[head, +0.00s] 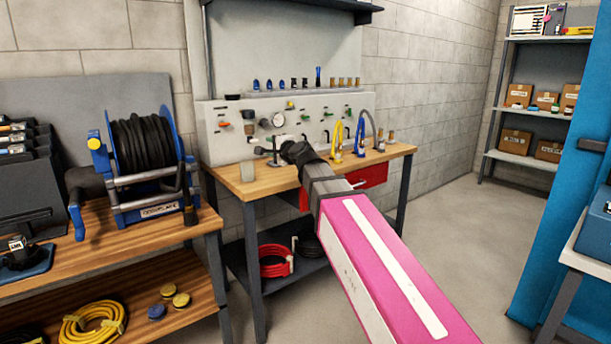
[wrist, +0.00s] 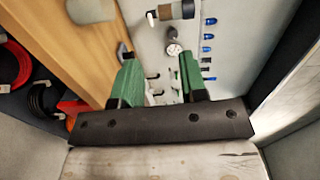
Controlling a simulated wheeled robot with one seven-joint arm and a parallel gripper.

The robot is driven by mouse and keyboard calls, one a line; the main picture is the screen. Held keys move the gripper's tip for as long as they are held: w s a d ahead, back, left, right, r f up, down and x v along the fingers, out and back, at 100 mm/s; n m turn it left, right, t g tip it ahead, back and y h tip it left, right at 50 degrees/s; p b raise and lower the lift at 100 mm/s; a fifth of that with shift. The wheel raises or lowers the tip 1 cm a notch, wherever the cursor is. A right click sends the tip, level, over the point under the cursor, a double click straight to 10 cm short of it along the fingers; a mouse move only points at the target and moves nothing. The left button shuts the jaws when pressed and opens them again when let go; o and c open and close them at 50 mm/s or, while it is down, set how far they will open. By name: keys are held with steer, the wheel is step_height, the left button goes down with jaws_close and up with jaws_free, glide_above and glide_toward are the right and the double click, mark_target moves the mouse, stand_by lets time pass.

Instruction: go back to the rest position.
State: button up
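My gripper (wrist: 160,78) shows two green fingers spread apart in the wrist view, with nothing between them. The pegboard panel's small fittings show behind the gap. In the head view my pink and white arm reaches up from the lower right, and its dark end with my gripper (head: 272,152) is over the workbench (head: 232,182), in front of the grey panel (head: 222,148). The fingers are too small there to tell apart well. No rest position is marked in either view.
A beige cup (head: 247,172) stands on the bench left of my gripper. Yellow (head: 338,140) and blue (head: 360,138) hooked tools stand to the right. A hose reel (head: 145,150) is on the left bench. A blue cabinet (head: 560,190) is at right. Open floor lies between.

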steer(key=s+d+f+n+g+h, duration=0.15)
steer(key=d+f, duration=0.25)
steer(key=f, duration=0.5)
steer(key=s+d+f+n+g+h, duration=0.1)
steer(key=s+d+f+n+g, duration=0.2)
steer(key=f, duration=0.5)
steer(key=d+f+n+g+h, duration=0.1)
steer(key=d+f+g+h, duration=0.1)
steer(key=d+f, duration=0.5)
steer(key=s+d+f+n+g+h, duration=0.2)
steer(key=s+d+f+g+h, duration=0.1)
steer(key=s+d+f, duration=0.5)
steer(key=s+d+f+n+g+h, duration=0.2)
steer(key=s+d+f, duration=0.6)
steer(key=f, duration=0.7)
steer(key=shift+s+f+n+g+h, duration=0.2)
steer(key=shift+s+n+g+h, duration=0.25)
steer(key=shift+g, duration=0.8)
